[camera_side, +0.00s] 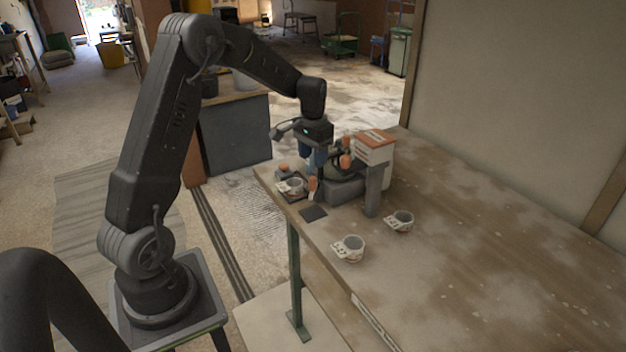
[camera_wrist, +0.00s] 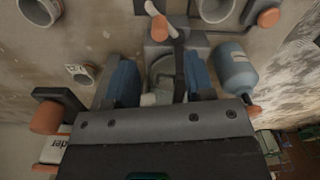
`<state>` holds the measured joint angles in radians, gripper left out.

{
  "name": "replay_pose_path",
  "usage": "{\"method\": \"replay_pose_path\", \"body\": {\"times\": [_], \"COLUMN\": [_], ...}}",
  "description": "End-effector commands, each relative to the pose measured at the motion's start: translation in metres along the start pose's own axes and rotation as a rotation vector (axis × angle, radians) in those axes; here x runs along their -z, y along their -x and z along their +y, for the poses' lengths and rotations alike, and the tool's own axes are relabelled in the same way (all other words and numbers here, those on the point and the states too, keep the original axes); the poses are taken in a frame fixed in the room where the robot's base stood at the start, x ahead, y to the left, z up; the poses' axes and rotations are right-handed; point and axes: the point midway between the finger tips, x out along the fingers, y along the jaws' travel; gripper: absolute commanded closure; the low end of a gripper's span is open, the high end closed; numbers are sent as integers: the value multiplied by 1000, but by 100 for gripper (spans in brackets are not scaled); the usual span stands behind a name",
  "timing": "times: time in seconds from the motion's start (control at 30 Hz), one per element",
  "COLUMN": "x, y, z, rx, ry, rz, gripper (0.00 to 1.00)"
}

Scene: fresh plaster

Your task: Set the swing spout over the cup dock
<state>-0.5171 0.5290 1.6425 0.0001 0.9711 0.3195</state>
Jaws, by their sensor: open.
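My gripper (camera_side: 315,157) is open above the coffee machine (camera_side: 345,188), its blue fingers pointing down. In the wrist view the open fingers (camera_wrist: 162,78) stand either side of a dark, narrow bar (camera_wrist: 179,72), which looks like the swing spout; I cannot tell whether they touch it. A pale rod with an orange end (camera_wrist: 161,24) lies just beyond the fingers. A white cup (camera_side: 294,186) sits on a dark tray (camera_side: 282,194) at the machine's left, which may be the cup dock. It also shows at the wrist view's top edge (camera_wrist: 215,9).
A dark square pad (camera_side: 313,213) lies before the machine. A blue-grey bottle (camera_wrist: 236,68) is close to the right finger. The table's right side is clear.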

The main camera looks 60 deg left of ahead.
Motion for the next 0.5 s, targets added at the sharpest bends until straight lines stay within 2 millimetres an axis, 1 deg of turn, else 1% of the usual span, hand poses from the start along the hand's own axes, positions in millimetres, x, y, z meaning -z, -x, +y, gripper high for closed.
{"method": "replay_pose_path", "body": {"times": [0.03, 0.2, 0.33, 0.5], "x": [-1, 0, 0, 0], "y": [-12, -45, -64, -77], "z": [0, 0, 0, 0], "rx": [-2, -1, -1, 0], "ry": [0, 0, 0, 0], "rz": [-5, -3, -3, 0], "gripper": [52, 52, 52, 52]}}
